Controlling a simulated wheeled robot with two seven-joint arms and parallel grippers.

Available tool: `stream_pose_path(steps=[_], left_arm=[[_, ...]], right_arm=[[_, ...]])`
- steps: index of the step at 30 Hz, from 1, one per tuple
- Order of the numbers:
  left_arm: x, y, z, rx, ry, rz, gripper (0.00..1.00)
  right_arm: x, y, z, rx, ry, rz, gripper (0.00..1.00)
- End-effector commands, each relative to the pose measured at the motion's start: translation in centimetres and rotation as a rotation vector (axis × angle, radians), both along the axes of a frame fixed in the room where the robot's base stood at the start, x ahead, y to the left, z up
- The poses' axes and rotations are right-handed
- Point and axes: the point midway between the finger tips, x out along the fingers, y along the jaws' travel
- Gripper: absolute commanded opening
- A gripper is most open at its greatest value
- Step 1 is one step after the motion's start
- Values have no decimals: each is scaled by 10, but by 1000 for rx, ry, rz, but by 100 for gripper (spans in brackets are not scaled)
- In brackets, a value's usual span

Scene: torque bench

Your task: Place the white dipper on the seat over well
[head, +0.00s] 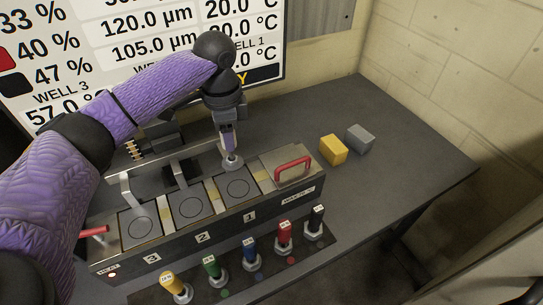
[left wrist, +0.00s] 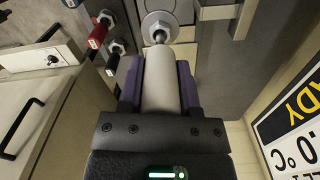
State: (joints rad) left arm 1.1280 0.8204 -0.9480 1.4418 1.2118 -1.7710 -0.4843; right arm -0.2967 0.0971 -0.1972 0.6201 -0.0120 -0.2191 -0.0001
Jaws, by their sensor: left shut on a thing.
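The white dipper (left wrist: 160,85) is a pale cylinder between the purple-sided fingers of my left gripper (head: 228,130), which is shut on it. In the head view the dipper hangs tip down at the back edge of well 1 (head: 238,188). A round metal disc (head: 232,162) shows at its lower end, and it also shows in the left wrist view (left wrist: 160,28). I cannot tell whether the tip touches a seat. Well 2 (head: 190,205) and well 3 (head: 140,228) lie to the left along the bench unit. My right gripper is not in view.
Yellow (head: 173,286), green (head: 213,269), blue (head: 250,251), red (head: 284,236) and black (head: 315,221) dippers stand along the front. Brackets (head: 125,188) rise behind the wells. A red handle (head: 293,170), yellow block (head: 333,149) and grey block (head: 360,138) are to the right.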

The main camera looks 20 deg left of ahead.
Motion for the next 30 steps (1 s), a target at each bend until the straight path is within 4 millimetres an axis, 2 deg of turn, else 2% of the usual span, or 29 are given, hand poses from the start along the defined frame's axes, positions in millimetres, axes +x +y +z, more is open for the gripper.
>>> stream_pose_path(steps=[2, 12, 15, 26, 27, 30], left_arm=[[0, 2, -5, 1, 3, 0, 0], [-1, 2, -82, 2, 6, -2, 0], [-1, 1, -97, 1, 3, -2, 0], [-1, 1, -100, 1, 2, -2, 0], [-1, 1, -101, 1, 2, -2, 46], [-1, 1, -101, 1, 2, -2, 68]], right_arm=[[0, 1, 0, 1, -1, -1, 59], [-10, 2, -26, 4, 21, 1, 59], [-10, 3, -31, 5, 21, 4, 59], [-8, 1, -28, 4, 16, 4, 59], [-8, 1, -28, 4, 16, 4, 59], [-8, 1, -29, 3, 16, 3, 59]])
